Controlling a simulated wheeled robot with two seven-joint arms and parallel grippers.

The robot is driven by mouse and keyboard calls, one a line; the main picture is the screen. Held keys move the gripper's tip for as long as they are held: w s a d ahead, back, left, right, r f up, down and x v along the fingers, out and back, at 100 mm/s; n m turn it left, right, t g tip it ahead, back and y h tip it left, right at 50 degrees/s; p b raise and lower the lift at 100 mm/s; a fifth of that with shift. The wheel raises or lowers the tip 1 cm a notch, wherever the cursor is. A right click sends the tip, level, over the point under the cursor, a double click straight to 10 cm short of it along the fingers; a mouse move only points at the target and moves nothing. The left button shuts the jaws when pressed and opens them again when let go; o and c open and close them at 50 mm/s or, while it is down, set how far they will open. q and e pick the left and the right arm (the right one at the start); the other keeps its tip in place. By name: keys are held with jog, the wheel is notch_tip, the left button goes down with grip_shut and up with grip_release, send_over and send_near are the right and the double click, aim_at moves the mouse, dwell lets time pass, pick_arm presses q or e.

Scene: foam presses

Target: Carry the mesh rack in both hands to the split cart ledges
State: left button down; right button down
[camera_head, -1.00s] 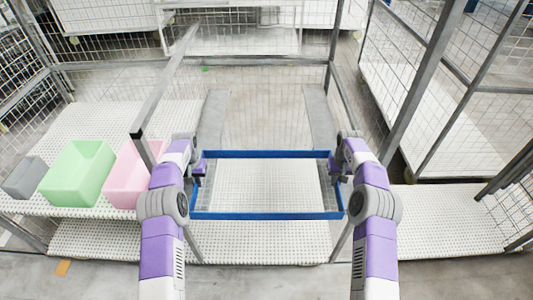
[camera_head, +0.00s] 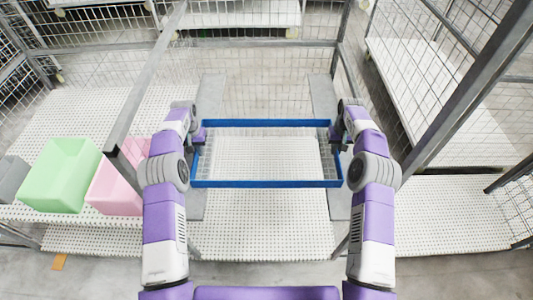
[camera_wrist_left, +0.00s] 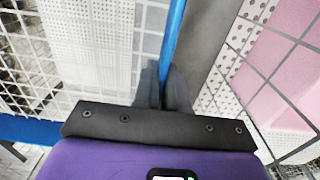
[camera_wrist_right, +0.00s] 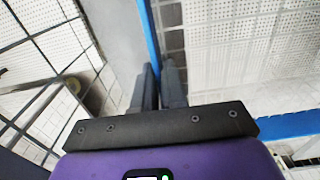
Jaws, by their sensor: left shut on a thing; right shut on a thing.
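The mesh rack (camera_head: 265,184) has a blue rectangular rim and a see-through wire bottom. It looks about level between my two arms. My left gripper (camera_head: 200,139) is shut on its left rim, and my right gripper (camera_head: 335,138) is shut on its right rim. In the left wrist view the blue rim (camera_wrist_left: 173,28) runs between the fingers; the right wrist view shows the same on its rim (camera_wrist_right: 150,32). Two grey ledges, left (camera_head: 211,95) and right (camera_head: 323,95), run under the rack's sides. I cannot tell the gap between rack and ledges.
A green bin (camera_head: 60,175), a pink bin (camera_head: 118,187) and a grey bin (camera_head: 10,178) stand on the white perforated shelf at left. Grey cart posts (camera_head: 143,95) and (camera_head: 470,85) rise close outside my arms. Wire mesh (camera_head: 265,70) closes the back.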

pick_arm(q)
jog(key=shift+w+r, duration=0.1)
jog(key=shift+w, duration=0.05)
pick_arm(e)
jog(key=shift+w+r, duration=0.1)
jog(key=shift+w, duration=0.05)
pick_arm(q)
jog(key=shift+r, duration=0.1)
